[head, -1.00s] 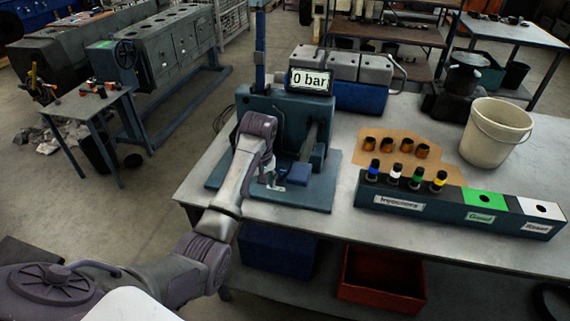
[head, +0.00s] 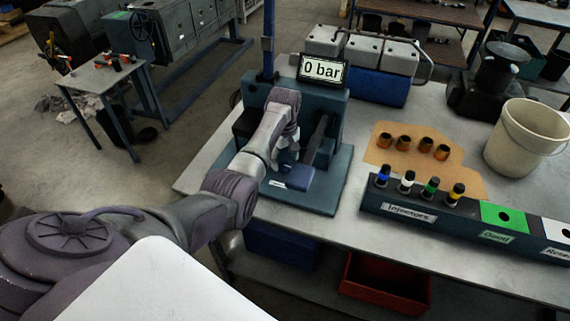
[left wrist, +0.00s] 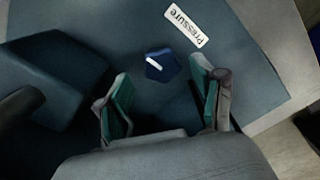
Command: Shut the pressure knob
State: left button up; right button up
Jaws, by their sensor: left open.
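The pressure knob (left wrist: 162,66) is a small dark blue faceted knob with a white pointer line. It sits on the blue-grey base plate of the test stand, beside a white "Pressure" label (left wrist: 186,27). My left gripper (left wrist: 161,84) is open, and the knob shows between its green-padded fingertips, with a visible gap on both sides. I cannot tell how far above the plate the fingertips are. In the head view my left gripper (head: 284,160) is low over the base plate (head: 320,202), and my arm hides the knob. The display (head: 323,69) reads 0 bar.
A dark blue block and lever (head: 317,138) stand close to the gripper's right in the head view. The workbench (head: 395,258) also carries an injector rack (head: 408,211), several copper-coloured parts on brown paper (head: 384,140) and a bucket (head: 524,138).

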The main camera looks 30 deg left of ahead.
aim_at(284, 165)
pick_arm(q)
notch_tip(284, 165, down, 2)
jog(key=shift+s+f, duration=0.1)
jog(key=shift+f, duration=0.65)
jog(key=c, duration=1.1)
pick_arm(e)
jog(key=shift+w+r, duration=0.15)
jog(key=shift+w, duration=0.75)
